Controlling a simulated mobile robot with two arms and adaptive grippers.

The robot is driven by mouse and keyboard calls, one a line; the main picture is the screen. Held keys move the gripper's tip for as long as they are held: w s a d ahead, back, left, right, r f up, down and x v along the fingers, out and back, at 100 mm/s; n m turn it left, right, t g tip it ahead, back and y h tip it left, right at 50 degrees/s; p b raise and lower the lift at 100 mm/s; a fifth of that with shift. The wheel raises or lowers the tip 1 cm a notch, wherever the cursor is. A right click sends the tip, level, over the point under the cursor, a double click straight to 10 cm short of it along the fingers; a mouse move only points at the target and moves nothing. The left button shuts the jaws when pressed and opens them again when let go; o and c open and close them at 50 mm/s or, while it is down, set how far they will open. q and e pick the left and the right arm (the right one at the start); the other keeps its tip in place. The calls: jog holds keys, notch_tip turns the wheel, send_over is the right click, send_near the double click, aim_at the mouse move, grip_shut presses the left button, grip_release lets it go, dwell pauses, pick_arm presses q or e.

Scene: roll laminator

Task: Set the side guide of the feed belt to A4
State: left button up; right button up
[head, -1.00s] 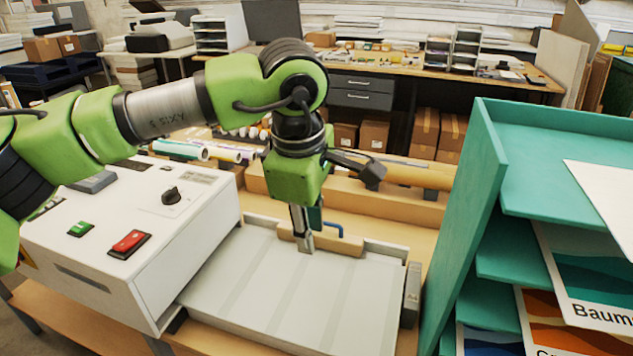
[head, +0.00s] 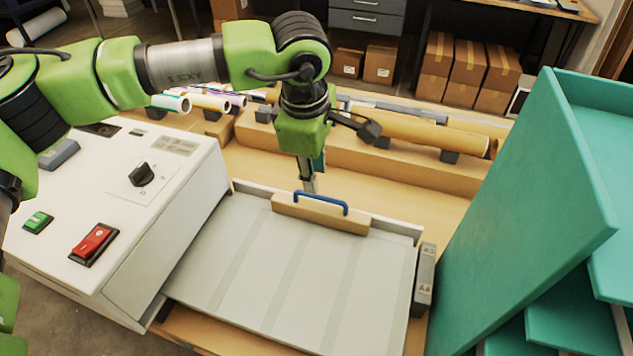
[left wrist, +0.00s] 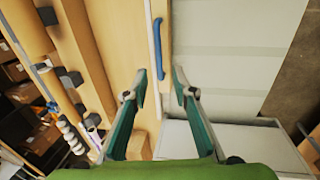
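The side guide is a wooden bar (head: 335,218) with a blue handle (head: 321,197), lying along the back edge of the pale striped feed belt (head: 290,275). A grey scale plate (head: 424,283) stands at the belt's right end; its lower mark looks like A4. My left gripper (head: 309,188) points down at the guide's back side, near the left end of the handle; contact cannot be told. The blue handle (left wrist: 158,45) lies ahead of the fingertips. My right gripper is not in view.
The white laminator housing (head: 120,210) with a dial (head: 141,174) and red switch (head: 94,243) stands left of the belt. A teal shelf (head: 530,190) rises close on the right. Rolls (head: 430,136) lie on a wooden rack behind.

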aim_at(317, 196)
pick_arm(q)
jog(key=f+p, duration=0.1)
jog(key=f, duration=0.1)
jog(key=w+f, duration=0.1)
jog(key=f, duration=0.2)
jog(key=shift+w+d+f+p, duration=0.15)
jog(key=shift+d+f+p, duration=0.05)
jog(key=shift+f+p, duration=0.15)
jog(key=shift+f, duration=0.5)
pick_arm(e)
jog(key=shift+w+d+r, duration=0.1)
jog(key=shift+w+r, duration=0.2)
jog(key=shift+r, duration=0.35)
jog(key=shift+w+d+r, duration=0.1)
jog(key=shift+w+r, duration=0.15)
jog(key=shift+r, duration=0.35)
pick_arm(q)
grip_shut()
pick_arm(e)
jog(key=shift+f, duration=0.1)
